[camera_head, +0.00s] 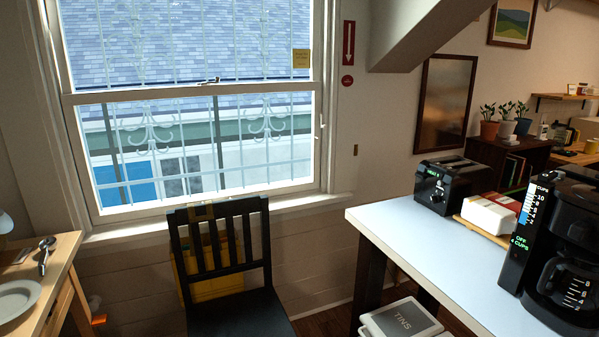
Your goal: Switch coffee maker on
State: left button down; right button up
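A black coffee maker (544,235) stands on the white-topped table (420,240) at the right edge of the head view. Its front panel shows a cup scale and green text reading "OFF" and "CUPS". A dark carafe (572,287) with white level marks sits in its lower part. The coffee maker's right side is cut off by the picture edge. Neither of my grippers shows in the view.
A black toaster (450,185) and a white-and-red container on a board (491,213) stand behind the coffee maker. A black chair (232,265) stands before the window. A wooden table (45,300) with a plate is at left. The white tabletop's front is clear.

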aim_at(548, 175)
jog(key=i+j, duration=0.1)
jog(key=i, duration=0.6)
jog(key=z, duration=1.65)
